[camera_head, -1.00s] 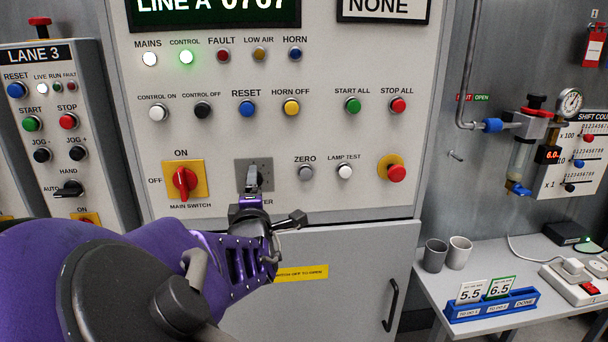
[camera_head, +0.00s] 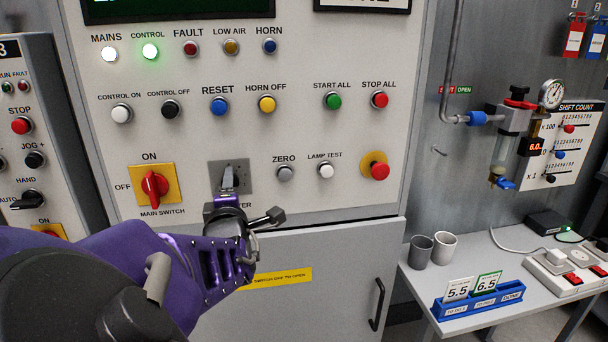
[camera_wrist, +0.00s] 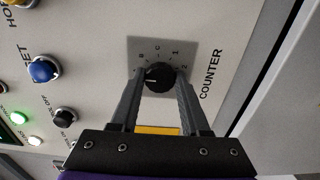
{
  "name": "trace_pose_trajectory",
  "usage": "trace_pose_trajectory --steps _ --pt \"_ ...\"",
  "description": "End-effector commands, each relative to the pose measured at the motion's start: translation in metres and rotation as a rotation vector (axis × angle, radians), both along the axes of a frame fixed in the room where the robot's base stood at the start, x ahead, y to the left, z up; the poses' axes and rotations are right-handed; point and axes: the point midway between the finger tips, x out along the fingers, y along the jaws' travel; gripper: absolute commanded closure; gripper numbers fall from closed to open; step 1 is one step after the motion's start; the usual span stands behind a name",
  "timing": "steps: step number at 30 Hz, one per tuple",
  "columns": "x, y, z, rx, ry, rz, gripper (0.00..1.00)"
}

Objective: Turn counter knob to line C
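The counter knob (camera_wrist: 160,78) is a round black dial on a grey square plate (camera_wrist: 133,45), with "COUNTER" printed beside it. Small marks, including a C, ring it in the wrist view; where its pointer stands is too small to read. My gripper (camera_wrist: 162,80) is at the knob, with one finger on each side. The fingers sit very close to its sides; whether they press on it is unclear. In the head view my gripper (camera_head: 228,181) covers the knob and part of the label; the plate (camera_head: 243,167) shows behind. The counter display (camera_head: 180,10) is cut off above.
The red main switch (camera_head: 154,185) is just left of the knob plate. ZERO (camera_head: 286,174) and LAMP TEST (camera_head: 325,170) buttons are to its right, RESET (camera_head: 219,106) above. A cabinet door (camera_head: 340,260) is below. A side table with cups (camera_head: 420,252) is at right.

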Motion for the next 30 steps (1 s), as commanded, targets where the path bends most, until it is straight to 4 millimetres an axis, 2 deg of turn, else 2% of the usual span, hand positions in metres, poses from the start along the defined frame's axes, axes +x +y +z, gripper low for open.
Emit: trace_pose_trajectory --steps 1,6,19,30 --pt "0.0 -0.0001 -0.0003 0.0 0.001 0.0 0.7" --pt "0.0 -0.0001 -0.0004 0.0 0.001 0.0 1.0" --pt "0.0004 -0.0009 0.0008 0.066 0.018 -0.002 1.0" --pt "0.0006 -0.0013 0.0013 0.349 0.085 -0.004 1.0"
